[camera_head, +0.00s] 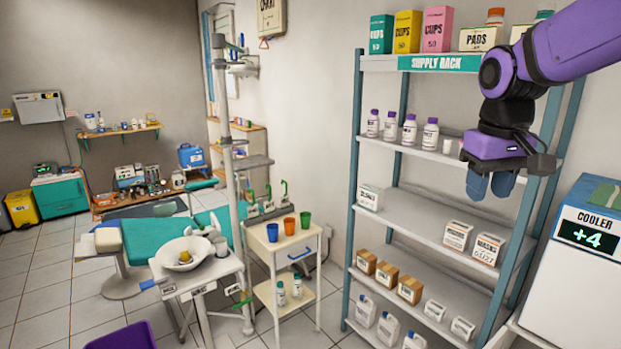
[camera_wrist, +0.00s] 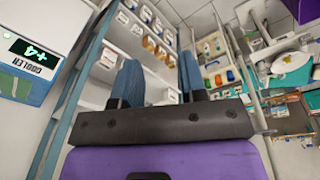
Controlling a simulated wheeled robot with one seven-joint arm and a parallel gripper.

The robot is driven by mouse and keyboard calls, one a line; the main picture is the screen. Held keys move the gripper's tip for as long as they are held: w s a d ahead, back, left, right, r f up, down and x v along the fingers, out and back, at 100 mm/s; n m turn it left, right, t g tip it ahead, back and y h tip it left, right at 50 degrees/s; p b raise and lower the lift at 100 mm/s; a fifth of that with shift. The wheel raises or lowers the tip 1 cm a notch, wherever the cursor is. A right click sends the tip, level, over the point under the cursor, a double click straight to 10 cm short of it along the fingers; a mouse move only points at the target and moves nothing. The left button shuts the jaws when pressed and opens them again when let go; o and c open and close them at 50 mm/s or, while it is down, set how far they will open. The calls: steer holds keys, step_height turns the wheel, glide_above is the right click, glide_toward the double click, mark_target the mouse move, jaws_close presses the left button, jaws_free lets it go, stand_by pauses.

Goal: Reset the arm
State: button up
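My purple arm reaches in from the upper right of the head view. My gripper (camera_head: 490,188) hangs in front of the supply rack (camera_head: 440,63), with its two blue fingers pointing down. In the wrist view my gripper (camera_wrist: 160,75) has its fingers spread apart, with nothing between them. It touches neither the shelves nor the goods as far as I can see. It hides part of the rack's right side.
A white cooler (camera_head: 575,275) reading +4 stands at the right, close to the rack. White bottles (camera_head: 409,130) and boxes fill the shelves. A cart (camera_head: 290,246) with colored cups and a dental chair (camera_head: 150,238) stand left. Open floor (camera_head: 45,265) lies far left.

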steer(key=s+d+m+t, duration=0.1)
steer(key=s+t, duration=0.3)
steer(key=s, duration=1.3)
steer(key=shift+s+f+y, duration=0.3)
steer(key=shift+s, duration=0.05)
steer(key=shift+d, duration=0.1)
